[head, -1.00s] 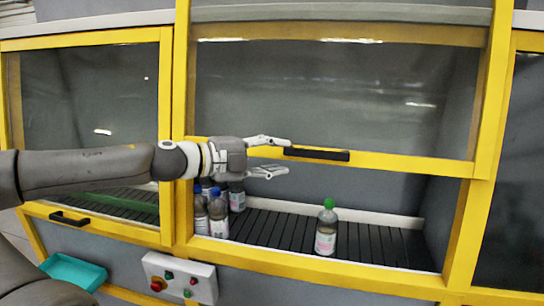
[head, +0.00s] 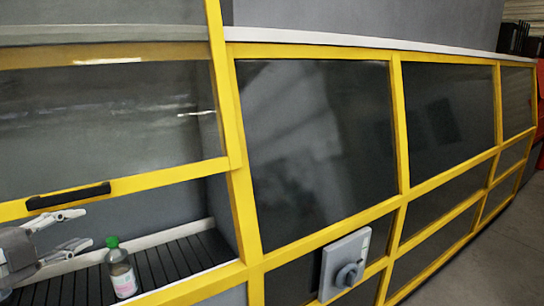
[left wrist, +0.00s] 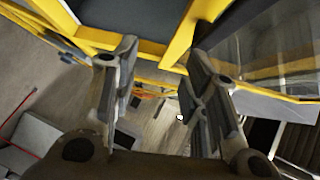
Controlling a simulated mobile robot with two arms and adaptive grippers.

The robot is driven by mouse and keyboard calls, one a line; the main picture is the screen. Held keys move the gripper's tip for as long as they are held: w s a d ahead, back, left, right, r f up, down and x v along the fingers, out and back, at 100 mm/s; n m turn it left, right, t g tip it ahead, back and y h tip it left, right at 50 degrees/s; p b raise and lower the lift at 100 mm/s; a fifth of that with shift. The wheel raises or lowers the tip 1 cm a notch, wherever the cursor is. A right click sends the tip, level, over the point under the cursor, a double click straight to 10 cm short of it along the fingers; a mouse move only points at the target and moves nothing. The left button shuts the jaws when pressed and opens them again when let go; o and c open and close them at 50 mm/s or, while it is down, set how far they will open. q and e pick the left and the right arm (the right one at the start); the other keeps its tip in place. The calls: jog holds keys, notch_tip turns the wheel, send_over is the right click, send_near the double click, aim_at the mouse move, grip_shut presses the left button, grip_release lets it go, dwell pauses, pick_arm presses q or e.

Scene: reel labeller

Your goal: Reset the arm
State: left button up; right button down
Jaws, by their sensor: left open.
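My left gripper (head: 72,232) is at the lower left of the head view, open and empty, its fingers pointing right. It is just below the black handle (head: 68,196) of the raised yellow-framed window; I cannot tell whether it touches it. In the left wrist view the two fingers (left wrist: 160,95) stand apart with nothing between them. My right gripper is in neither view.
A green-capped bottle (head: 121,270) stands on the black slatted conveyor (head: 180,262) behind the opening. Yellow-framed dark panels (head: 315,150) run to the right, with a grey switch box (head: 346,264) low on them. Floor (head: 475,255) is clear at the lower right.

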pick_arm(q)
jog(key=w+d+f+n+g+h, duration=0.1)
jog(key=w+d+f+n, duration=0.15)
jog(key=d+f, duration=0.9)
jog(key=s+d+f+n+g+y, duration=0.1)
jog(key=s+d+f+n, duration=0.15)
jog(key=d+f, duration=0.2)
jog(key=s+d+f+n+y, duration=0.1)
jog(key=d+f+n, duration=0.2)
jog(key=f, duration=0.2)
jog(key=s+f+n+g+y, duration=0.2)
jog(key=s+f+n+g, duration=0.25)
jog(key=s+f, duration=0.55)
jog(key=s+f+n+g+y, duration=0.1)
jog(key=s+f+n+g, duration=0.5)
jog(key=s, duration=0.8)
notch_tip(320, 180, down, 29)
jog(key=m+b, duration=0.2)
jog(key=b, duration=0.2)
jog(key=s+a+f+b, duration=0.1)
jog(key=s+f+b, duration=0.1)
jog(key=s+f, duration=0.6)
jog(key=s+a+f+g+b, duration=0.1)
jog(key=s+a+f+b, duration=0.1)
jog(key=s+f, duration=0.7)
notch_tip(320, 180, down, 5)
jog(key=shift+s+f, duration=0.15)
jog(key=shift+s, duration=0.1)
